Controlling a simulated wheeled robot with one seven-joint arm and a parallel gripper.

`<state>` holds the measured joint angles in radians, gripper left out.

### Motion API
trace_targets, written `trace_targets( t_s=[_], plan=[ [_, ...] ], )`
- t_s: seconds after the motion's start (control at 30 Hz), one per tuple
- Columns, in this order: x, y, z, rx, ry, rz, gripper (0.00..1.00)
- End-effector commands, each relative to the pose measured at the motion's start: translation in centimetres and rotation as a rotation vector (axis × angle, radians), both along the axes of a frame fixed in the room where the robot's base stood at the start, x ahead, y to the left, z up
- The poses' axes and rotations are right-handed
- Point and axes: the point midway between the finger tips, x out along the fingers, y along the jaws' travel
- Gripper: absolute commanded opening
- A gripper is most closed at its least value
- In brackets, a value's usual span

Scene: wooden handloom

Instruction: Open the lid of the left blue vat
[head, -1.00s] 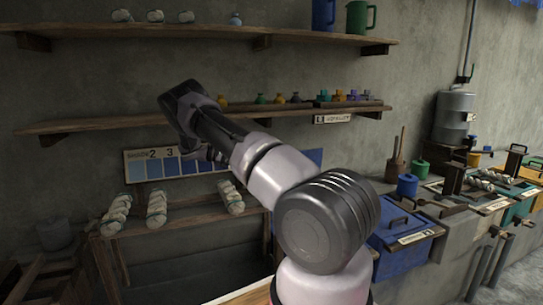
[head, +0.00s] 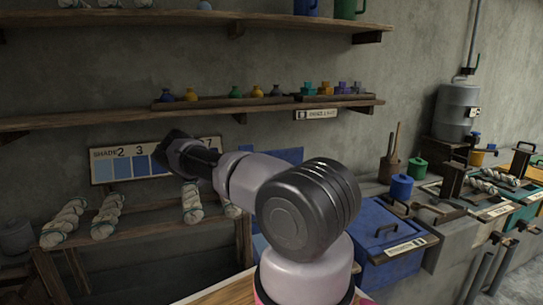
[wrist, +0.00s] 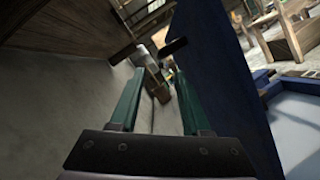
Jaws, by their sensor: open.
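The left blue vat (head: 259,243) is mostly hidden behind my arm in the head view. A blue panel (head: 288,156), which looks like its raised lid, stands up behind my arm. In the wrist view this lid (wrist: 222,75) rises steeply just right of my fingers, with a dark handle (wrist: 173,47) sticking out from its left side. My gripper (wrist: 157,78) is open and empty, its two green fingers apart. I cannot tell whether the right finger touches the lid. In the head view my gripper (head: 175,146) is dark and small, in front of the shade chart.
A second blue vat (head: 402,262) with a shut, handled lid stands to the right. The shade chart (head: 107,168) and yarn skeins (head: 65,222) are at left. A shelf (head: 200,118) with small bottles runs above my arm. A blue canister (head: 401,187) stands behind the second vat.

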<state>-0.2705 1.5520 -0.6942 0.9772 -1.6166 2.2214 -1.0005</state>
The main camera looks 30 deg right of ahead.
Motion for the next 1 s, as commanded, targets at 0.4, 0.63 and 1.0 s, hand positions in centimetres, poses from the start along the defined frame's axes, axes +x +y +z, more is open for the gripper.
trace_targets(
  t_s=[0.4,0.63,1.0],
  plan=[
    [-3.0,-5.3,1.8,-0.005,0.001,-0.005,0.47],
    [-4.6,-8.1,2.7,-0.005,0.002,-0.003,0.47],
    [-5.1,-9.0,3.0,-0.007,0.001,-0.001,0.47]
  ],
)
